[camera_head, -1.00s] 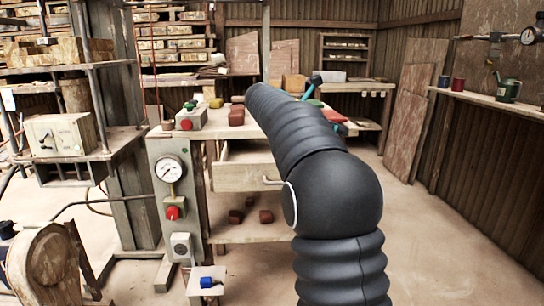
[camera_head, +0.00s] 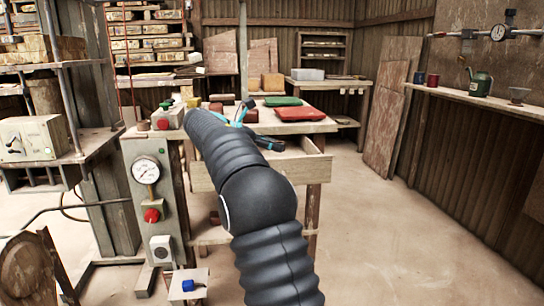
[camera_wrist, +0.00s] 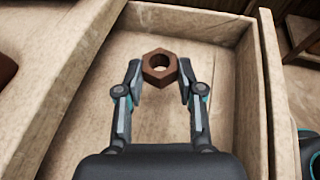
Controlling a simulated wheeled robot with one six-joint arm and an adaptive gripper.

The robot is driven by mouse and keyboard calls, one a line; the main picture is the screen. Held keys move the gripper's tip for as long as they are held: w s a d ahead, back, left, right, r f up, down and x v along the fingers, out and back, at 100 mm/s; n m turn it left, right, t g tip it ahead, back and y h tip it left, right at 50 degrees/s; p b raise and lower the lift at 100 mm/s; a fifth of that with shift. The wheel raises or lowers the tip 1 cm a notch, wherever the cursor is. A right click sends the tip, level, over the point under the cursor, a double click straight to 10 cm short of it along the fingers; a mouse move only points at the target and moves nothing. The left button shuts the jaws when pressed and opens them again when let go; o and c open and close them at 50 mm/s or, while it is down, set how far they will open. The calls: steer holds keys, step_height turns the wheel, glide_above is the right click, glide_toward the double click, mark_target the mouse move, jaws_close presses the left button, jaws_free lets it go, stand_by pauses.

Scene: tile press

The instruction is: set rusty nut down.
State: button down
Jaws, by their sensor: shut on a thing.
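The rusty nut (camera_wrist: 160,79), a brown hexagonal ring, is between the fingertips of my gripper (camera_wrist: 160,72) in the wrist view. My gripper is shut on it, one finger on each side. Below and around it is the inside of a pale wooden drawer (camera_wrist: 215,95); whether the nut touches the drawer floor I cannot tell. In the head view my gripper (camera_head: 268,142) shows dark with cyan parts, low over the pulled-out drawer (camera_head: 312,172) of the workbench. The nut is not discernible in the head view.
On the workbench (camera_head: 285,128) lie a red flat case (camera_head: 300,114), a green one (camera_head: 283,101) and several brown blocks. A press panel with a gauge (camera_head: 146,170) stands left of the bench. Open floor (camera_head: 400,240) lies to the right.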

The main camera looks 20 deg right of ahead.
mark_target(272, 155)
steer(key=shift+f+b, duration=0.35)
steer(key=shift+f, duration=1.3)
steer(key=shift+f, duration=0.1)
steer(key=c, duration=0.7)
jaws_free()
steer(key=shift+a+r, duration=0.2)
steer(key=p+v, duration=0.2)
steer(key=v, duration=0.9)
steer(key=shift+a+r, duration=0.1)
steer(key=shift+a, duration=0.2)
